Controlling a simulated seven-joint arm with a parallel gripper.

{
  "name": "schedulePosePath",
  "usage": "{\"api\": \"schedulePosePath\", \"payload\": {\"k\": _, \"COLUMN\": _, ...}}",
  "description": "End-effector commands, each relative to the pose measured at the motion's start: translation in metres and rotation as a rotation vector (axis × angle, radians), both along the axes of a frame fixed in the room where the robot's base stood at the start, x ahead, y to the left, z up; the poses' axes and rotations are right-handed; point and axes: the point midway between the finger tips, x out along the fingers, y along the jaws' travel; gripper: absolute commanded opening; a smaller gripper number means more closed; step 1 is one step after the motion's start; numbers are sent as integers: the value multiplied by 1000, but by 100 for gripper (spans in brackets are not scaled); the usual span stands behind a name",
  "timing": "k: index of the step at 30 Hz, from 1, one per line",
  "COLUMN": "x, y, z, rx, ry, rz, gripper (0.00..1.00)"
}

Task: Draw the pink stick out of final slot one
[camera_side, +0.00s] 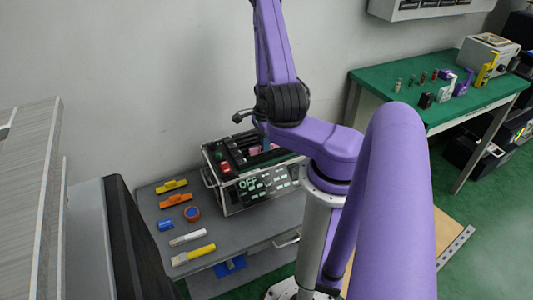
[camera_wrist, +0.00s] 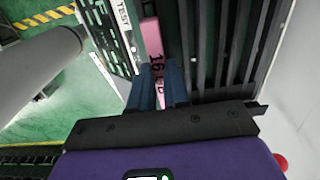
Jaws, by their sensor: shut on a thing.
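The pink stick (camera_wrist: 153,42) shows in the wrist view, marked with dark characters, in a slot of the dark rack. My gripper (camera_wrist: 158,84) has its blue fingers shut on the near end of the pink stick. In the side view a small bit of pink (camera_side: 254,149) shows at the top of the rack box (camera_side: 232,197), below my wrist. My gripper (camera_side: 266,142) is over the box there, mostly hidden by my arm. How deep the stick sits in the slot cannot be told.
Empty dark slots (camera_wrist: 225,45) run beside the stick. A wall is close behind. A green table (camera_side: 430,105) with small items stands at the right.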

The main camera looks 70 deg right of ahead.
Motion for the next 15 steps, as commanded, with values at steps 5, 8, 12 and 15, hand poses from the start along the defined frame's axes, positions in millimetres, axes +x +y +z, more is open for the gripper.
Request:
{"api": "schedulePosePath", "payload": {"k": 5, "x": 0, "y": 0, "z": 7, "rx": 0, "ry": 0, "rz": 0, "gripper": 0}}
{"api": "schedulePosePath", "payload": {"k": 8, "x": 0, "y": 0, "z": 10, "rx": 0, "ry": 0, "rz": 0, "gripper": 0}}
{"api": "schedulePosePath", "payload": {"k": 12, "x": 0, "y": 0, "z": 15, "rx": 0, "ry": 0, "rz": 0, "gripper": 0}}
{"api": "schedulePosePath", "payload": {"k": 15, "x": 0, "y": 0, "z": 18, "rx": 0, "ry": 0, "rz": 0, "gripper": 0}}
